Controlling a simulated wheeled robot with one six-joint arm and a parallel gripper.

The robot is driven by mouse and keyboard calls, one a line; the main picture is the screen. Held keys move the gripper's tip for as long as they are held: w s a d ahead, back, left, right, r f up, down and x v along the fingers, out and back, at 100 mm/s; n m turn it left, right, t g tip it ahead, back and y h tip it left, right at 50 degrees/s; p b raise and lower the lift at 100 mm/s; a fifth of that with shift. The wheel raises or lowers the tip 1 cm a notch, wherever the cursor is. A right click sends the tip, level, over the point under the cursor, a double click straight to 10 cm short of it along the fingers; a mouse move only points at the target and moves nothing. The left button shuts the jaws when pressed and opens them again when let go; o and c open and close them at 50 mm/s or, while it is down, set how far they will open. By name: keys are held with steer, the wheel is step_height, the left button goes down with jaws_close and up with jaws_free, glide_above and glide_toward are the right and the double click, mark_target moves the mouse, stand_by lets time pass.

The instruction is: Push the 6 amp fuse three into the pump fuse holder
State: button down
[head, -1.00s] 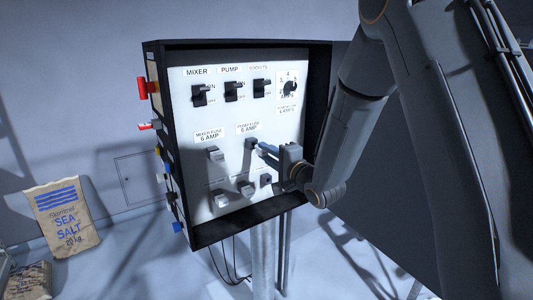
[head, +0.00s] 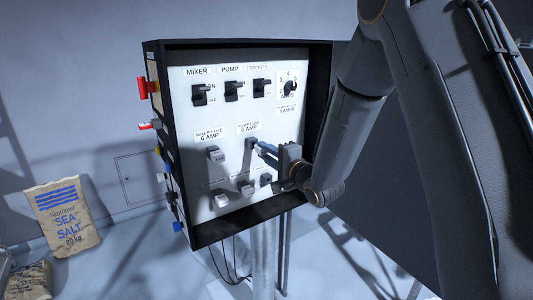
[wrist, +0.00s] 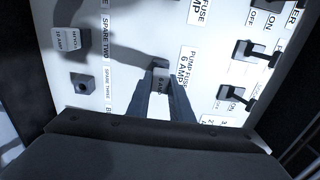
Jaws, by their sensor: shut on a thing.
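My gripper (head: 265,151) is shut on a grey fuse (wrist: 161,82) in front of the panel. The fuse's face carries small print that looks like 6 A in the wrist view. The dark pump fuse holder (head: 251,142) is below the PUMP FUSE 6 AMP label (head: 247,128), with the fuse right at it. My fingers reach it from the right in the head view; they also show in the wrist view (wrist: 161,90). The fingers and fuse hide most of the holder, so I cannot tell how deep the fuse sits.
The mixer fuse (head: 215,155) sits to the left. Below are spare fuses (head: 221,199) (head: 246,188) and the empty spare three holder (wrist: 83,84). Switches (head: 233,90) and a dial (head: 290,88) are above. The black box rim (head: 322,120) stands out around the panel.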

steer(key=shift+b+x, duration=0.35)
steer(key=shift+x, duration=1.25)
steer(key=c, duration=1)
jaws_free()
steer(key=shift+s+d, duration=0.15)
steer(key=shift+s, duration=0.05)
steer(key=p+v, duration=0.1)
steer(key=v, duration=0.4)
steer(key=shift+s+d+p, duration=0.15)
steer(key=shift+s+p, duration=0.1)
steer(key=shift+p, duration=0.1)
stand_by(0.5)
steer(key=shift+b+v, duration=1.3)
steer(key=shift+v, duration=2.65)
steer(key=shift+w, duration=0.1)
